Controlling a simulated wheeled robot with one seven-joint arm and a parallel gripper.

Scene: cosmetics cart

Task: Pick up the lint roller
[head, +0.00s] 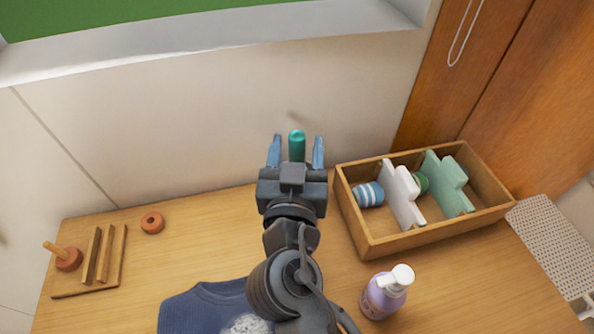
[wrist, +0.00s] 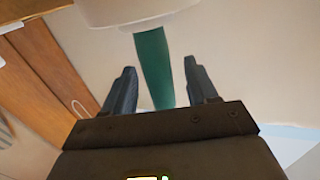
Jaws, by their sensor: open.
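The lint roller has a teal handle, which shows in the head view (head: 297,146) in front of the pale wall. In the wrist view, its teal handle (wrist: 153,65) runs between my fingers, with a wide white part (wrist: 130,10) at the top of the picture. My gripper (head: 297,140) is open, with one blue-grey finger on each side of the handle. In the wrist view, gaps show between the handle and both fingers (wrist: 162,75). What supports the roller is hidden, and its white part is not visible in the head view.
A wooden box (head: 372,247) with dividers and striped rolled items stands on the wooden table (head: 215,255) to the right. A purple pump bottle (head: 381,299) stands before it. A dark blue shirt (head: 200,310), small wooden rack (head: 105,262) and brown ring (head: 153,222) lie left.

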